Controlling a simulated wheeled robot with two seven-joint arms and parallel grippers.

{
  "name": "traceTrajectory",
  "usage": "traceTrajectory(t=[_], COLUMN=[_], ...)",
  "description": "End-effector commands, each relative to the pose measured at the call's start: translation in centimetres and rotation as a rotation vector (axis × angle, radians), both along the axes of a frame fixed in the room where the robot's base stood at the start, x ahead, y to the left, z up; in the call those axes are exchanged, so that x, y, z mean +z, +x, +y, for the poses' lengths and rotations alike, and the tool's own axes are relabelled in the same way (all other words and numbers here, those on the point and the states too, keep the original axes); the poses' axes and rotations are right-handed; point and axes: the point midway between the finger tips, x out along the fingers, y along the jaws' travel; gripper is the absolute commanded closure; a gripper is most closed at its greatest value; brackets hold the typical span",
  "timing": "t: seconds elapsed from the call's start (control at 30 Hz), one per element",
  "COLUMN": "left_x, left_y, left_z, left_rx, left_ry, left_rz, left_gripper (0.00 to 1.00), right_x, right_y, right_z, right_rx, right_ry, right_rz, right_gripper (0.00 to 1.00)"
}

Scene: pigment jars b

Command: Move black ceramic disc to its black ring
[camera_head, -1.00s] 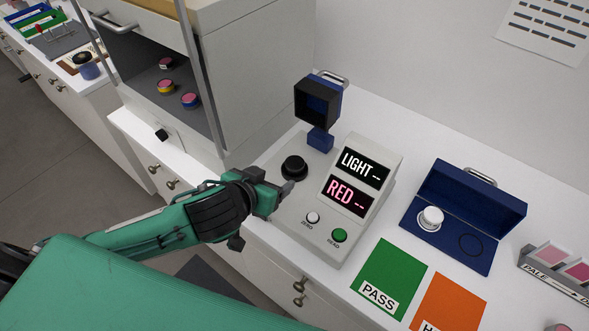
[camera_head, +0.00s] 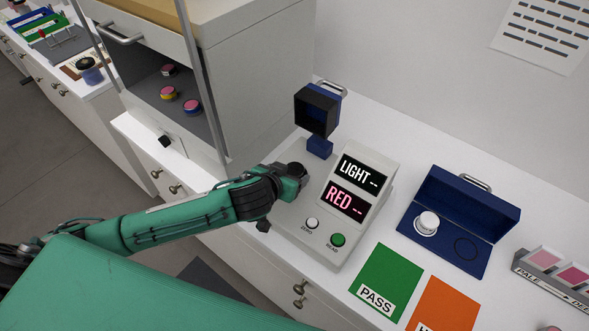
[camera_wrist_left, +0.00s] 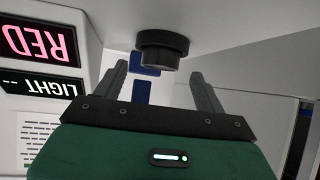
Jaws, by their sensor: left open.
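The black ceramic disc (camera_wrist_left: 163,44), with a knob-like grip, sits on the grey meter beside its displays. In the left wrist view it is just beyond and between my open left fingers, with no contact visible. My left gripper (camera_head: 296,178) is over that part of the meter (camera_head: 322,238) in the head view and largely covers the disc. The black ring (camera_head: 466,249) is a thin empty outline in the open blue case (camera_head: 446,256), right of a white disc (camera_head: 428,222). My right gripper is not in view.
A blue hood (camera_head: 318,112) stands at the meter's back. The green PASS card (camera_head: 388,278) and an orange card (camera_head: 446,305) lie in front of the case. A cabinet (camera_head: 255,70) stands left of the meter. A pink swatch rack (camera_head: 555,275) is at the far right.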

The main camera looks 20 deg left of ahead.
Motion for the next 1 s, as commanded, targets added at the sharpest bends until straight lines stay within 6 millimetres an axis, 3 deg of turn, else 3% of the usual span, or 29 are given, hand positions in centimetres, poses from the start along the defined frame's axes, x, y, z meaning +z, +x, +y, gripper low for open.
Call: traceTrajectory(t=[0.03, 0.2, 0.53, 0.8, 1.0], left_x=[0.1, -1.1, -1.6, -1.6, -1.6], left_y=[0.7, 2.1, 2.5, 2.5, 2.5], left_z=[-0.1, -0.3, -0.4, -0.4, -0.4], left_rx=[0.001, 0.000, -0.001, -0.001, -0.001], left_ry=[0.002, 0.001, 0.000, -0.001, -0.001], left_rz=[0.000, 0.000, 0.000, 0.000, -0.001], left_gripper=[0.28, 0.28, 0.28, 0.79, 0.84], right_x=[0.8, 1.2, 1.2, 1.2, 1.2], right_y=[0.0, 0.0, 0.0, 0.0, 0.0], right_z=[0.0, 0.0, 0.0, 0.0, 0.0], right_rx=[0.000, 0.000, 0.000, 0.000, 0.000], right_ry=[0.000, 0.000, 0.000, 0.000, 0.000], right_rz=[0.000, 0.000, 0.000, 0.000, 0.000], right_gripper=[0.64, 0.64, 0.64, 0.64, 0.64])
